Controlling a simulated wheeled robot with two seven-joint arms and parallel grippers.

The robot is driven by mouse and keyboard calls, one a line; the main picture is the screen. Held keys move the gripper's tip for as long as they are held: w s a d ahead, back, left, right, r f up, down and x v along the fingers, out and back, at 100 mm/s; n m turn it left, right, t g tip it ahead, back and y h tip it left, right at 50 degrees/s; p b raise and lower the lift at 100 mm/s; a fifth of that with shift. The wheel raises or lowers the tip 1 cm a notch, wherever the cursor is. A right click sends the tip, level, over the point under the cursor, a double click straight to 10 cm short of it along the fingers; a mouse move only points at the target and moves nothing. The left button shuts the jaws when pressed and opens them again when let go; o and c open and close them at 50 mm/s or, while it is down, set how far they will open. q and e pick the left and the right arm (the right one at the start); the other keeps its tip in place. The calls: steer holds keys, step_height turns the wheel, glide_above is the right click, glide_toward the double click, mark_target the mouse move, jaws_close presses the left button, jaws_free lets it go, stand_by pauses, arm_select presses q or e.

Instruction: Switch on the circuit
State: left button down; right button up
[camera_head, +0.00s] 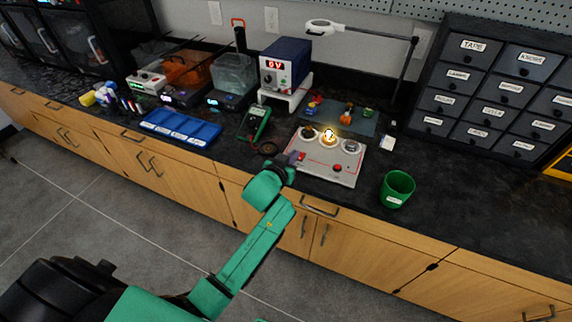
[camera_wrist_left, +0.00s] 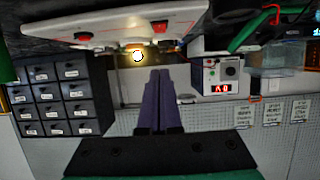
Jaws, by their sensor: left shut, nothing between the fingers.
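The white circuit board (camera_head: 318,174) lies on the dark counter, with a bulb (camera_head: 329,134) glowing yellow on its far part. Dark round parts sit on either side of the bulb, and a red knob (camera_head: 337,168) is near the front edge. My left gripper (camera_head: 297,157) is at the board's left side, shut and empty; whether it touches the board or a switch there cannot be told. In the left wrist view, which is upside down, its purple fingers (camera_wrist_left: 160,78) are together, with the board (camera_wrist_left: 110,28) and lit bulb (camera_wrist_left: 138,56) beyond. My right gripper is not in view.
A blue power supply (camera_head: 285,62) with red digits stands behind the board. A green multimeter (camera_head: 254,122) and blue tray (camera_head: 181,128) lie left. A green cup (camera_head: 397,188) stands right, before labelled drawers (camera_head: 497,88). A lamp (camera_head: 333,28) overhangs the back.

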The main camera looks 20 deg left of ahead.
arm_select(q)
steer(key=s, duration=0.6)
steer(key=shift+s+a+r, duration=0.15)
steer(key=shift+a+r, duration=0.1)
steer(key=shift+a, duration=0.05)
steer(key=s+a+f+m+g, duration=0.1)
steer(key=s+f+g, duration=0.35)
steer(key=f, duration=1.05)
steer(key=s+a+f+g, duration=0.2)
steer(key=s+f, duration=0.6)
steer(key=f, duration=0.7)
steer(key=s+a+f+g, duration=0.2)
steer(key=s+f, duration=0.3)
steer(key=s, duration=0.4)
steer(key=s+a+f+g, duration=0.1)
steer(key=s+f+g, duration=0.1)
steer(key=s+f, duration=0.3)
steer(key=s+a+f+g+y, duration=0.1)
steer(key=s+f, duration=0.4)
steer(key=s, duration=0.8)
steer(key=shift+a+m+g, duration=0.3)
steer(key=shift+a+g, duration=0.45)
steer(key=shift+a, duration=0.05)
